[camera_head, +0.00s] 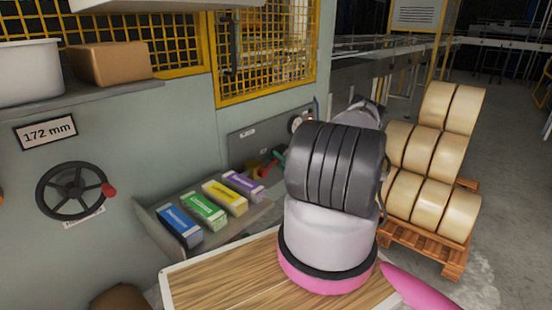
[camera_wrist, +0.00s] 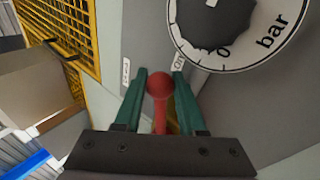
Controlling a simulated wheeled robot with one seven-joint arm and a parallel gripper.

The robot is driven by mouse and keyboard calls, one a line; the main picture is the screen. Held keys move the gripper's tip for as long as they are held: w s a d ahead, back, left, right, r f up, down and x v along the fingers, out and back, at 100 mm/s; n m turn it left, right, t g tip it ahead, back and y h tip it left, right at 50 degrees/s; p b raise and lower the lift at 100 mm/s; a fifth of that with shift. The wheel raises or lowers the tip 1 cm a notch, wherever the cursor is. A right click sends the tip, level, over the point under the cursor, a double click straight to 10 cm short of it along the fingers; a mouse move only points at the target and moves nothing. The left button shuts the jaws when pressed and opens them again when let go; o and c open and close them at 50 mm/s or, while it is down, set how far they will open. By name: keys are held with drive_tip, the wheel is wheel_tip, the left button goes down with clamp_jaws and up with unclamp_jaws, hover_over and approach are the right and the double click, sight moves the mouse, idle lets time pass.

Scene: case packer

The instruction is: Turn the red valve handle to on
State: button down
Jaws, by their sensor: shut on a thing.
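The red valve handle (camera_wrist: 158,85) ends in a round knob, seen in the wrist view between the two green fingers of my gripper (camera_wrist: 160,82). My gripper is shut on the handle. A label reading "ON" (camera_wrist: 179,62) is on the grey panel just right of the knob. In the head view the red handle (camera_head: 267,170) shows only in part beside a teal fingertip of my gripper (camera_head: 278,156). My arm hides much of the valve there. A yellowish valve body (camera_wrist: 185,108) is partly visible behind the right finger.
A round gauge marked "bar" (camera_wrist: 250,45) with a black centre sits close to the right of my gripper. A tray (camera_head: 226,232) with several coloured boxes lies left of my arm. A black handwheel (camera_head: 72,190) is at far left. A pallet (camera_head: 425,250) of rolls stands right.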

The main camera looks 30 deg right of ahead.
drive_tip(key=shift+d+f+m+h, duration=0.1)
drive_tip(key=shift+f+m+h, duration=0.1)
drive_tip(key=shift+m+h, duration=0.2)
drive_tip(key=c, duration=0.5)
unclamp_jaws()
drive_tip(key=shift+t, duration=0.3)
